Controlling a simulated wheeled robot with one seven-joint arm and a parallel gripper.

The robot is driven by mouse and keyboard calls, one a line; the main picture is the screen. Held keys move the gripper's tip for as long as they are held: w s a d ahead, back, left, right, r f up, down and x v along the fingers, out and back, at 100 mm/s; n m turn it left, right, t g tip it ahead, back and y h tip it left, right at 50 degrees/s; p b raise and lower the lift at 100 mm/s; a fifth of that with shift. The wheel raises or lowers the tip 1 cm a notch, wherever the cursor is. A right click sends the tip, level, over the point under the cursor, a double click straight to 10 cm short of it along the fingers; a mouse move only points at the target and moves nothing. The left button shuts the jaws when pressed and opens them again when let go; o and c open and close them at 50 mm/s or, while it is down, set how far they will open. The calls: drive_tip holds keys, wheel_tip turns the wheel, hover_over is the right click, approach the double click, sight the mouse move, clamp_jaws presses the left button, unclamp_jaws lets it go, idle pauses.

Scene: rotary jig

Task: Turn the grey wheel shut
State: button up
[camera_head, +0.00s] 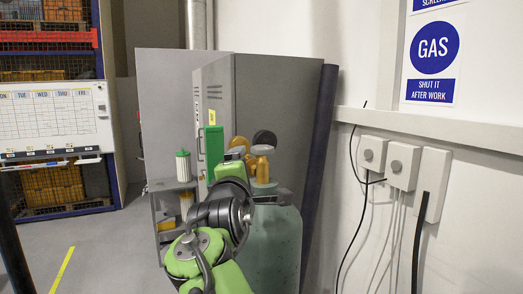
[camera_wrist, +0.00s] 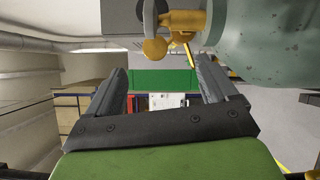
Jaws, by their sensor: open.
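In the wrist view a dark edge-on disc, apparently this wheel (camera_wrist: 148,14), is at the top beside the brass fittings (camera_wrist: 183,20), with the cylinder (camera_wrist: 265,40) at upper right. My gripper (camera_wrist: 163,78) is open, with nothing between its jaws. The wheel and valve lie beyond the fingertips, toward the top of that view, apart from the jaws. In the head view my arm hides part of the cylinder and valve.
A grey cabinet (camera_head: 277,95) stands behind the cylinder. A tall green object (camera_head: 214,148) and a shelf with a white, green-capped bottle (camera_head: 183,166) are to its left. Wall boxes (camera_head: 404,166) with hanging cables are at right. Open floor (camera_head: 115,235) is at left.

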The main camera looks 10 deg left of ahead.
sight(263, 147)
drive_tip(key=w+r+n+p, duration=0.1)
drive_tip(key=w+n+p, duration=0.2)
drive_tip(key=w+n, duration=0.1)
drive_tip(key=w+d+n+p, duration=0.1)
drive_tip(key=w+n+p, duration=0.3)
drive_tip(key=w+n, duration=0.1)
drive_tip(key=w+r+n+p, duration=0.1)
drive_tip(key=w+n+p, duration=0.2)
drive_tip(key=n, duration=0.3)
drive_tip(key=shift+w+d+r+n+h+p, duration=0.15)
drive_tip(key=shift+w+r+n+h+p, duration=0.2)
drive_tip(key=shift+w, duration=0.3)
drive_tip(key=shift+w+f, duration=0.2)
drive_tip(key=shift+w, duration=0.15)
drive_tip(key=shift+f, duration=0.1)
